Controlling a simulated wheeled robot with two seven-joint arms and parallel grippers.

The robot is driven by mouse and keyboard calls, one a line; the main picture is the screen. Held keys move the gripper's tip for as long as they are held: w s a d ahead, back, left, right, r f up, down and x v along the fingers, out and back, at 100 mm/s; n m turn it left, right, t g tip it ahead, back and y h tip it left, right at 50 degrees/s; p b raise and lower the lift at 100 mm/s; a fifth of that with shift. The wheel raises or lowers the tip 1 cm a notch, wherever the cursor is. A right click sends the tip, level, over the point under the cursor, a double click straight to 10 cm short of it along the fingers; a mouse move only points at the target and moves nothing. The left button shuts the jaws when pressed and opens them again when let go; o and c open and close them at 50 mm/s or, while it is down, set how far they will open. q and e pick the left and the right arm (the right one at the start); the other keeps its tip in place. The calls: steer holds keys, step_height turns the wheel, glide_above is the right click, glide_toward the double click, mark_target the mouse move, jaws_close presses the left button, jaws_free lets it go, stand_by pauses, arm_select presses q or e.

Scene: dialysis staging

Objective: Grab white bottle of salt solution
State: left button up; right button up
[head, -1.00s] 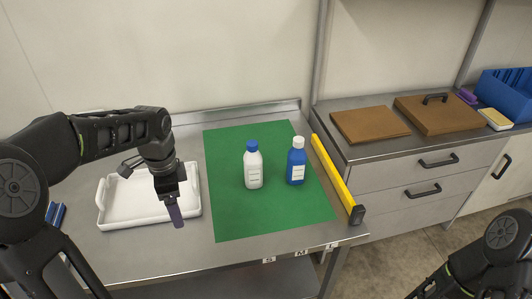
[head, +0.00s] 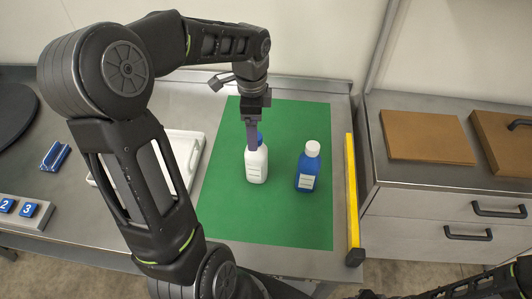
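The white bottle (head: 257,168) with a blue cap stands upright on the green mat (head: 272,225). My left gripper (head: 252,139) points down at the bottle's top, in front of its cap in the picture. The cap is partly hidden behind the finger. I cannot tell whether the gripper touches the bottle, and its finger opening does not show. A blue bottle (head: 308,169) with a white cap stands upright to the right of the white one. My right gripper is not in view; only a part of my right arm shows at the lower right.
A white tray (head: 187,137) lies left of the mat, partly behind my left arm. A yellow bar (head: 352,192) runs along the mat's right side. Brown boards (head: 427,137) lie on the right cabinet. Blue numbered blocks (head: 28,210) sit at the left edge.

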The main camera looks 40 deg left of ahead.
mark_target(256, 158)
arm_select(q)
steer(key=shift+s, duration=0.15)
steer(key=shift+f+b, duration=1)
steer(key=shift+f, duration=0.3)
step_height(256, 158, down, 5)
steer(key=b, duration=0.4)
steer(key=shift+d+f, duration=0.1)
steer(key=shift+d, duration=0.05)
steer(key=shift+c, duration=0.3)
jaws_close()
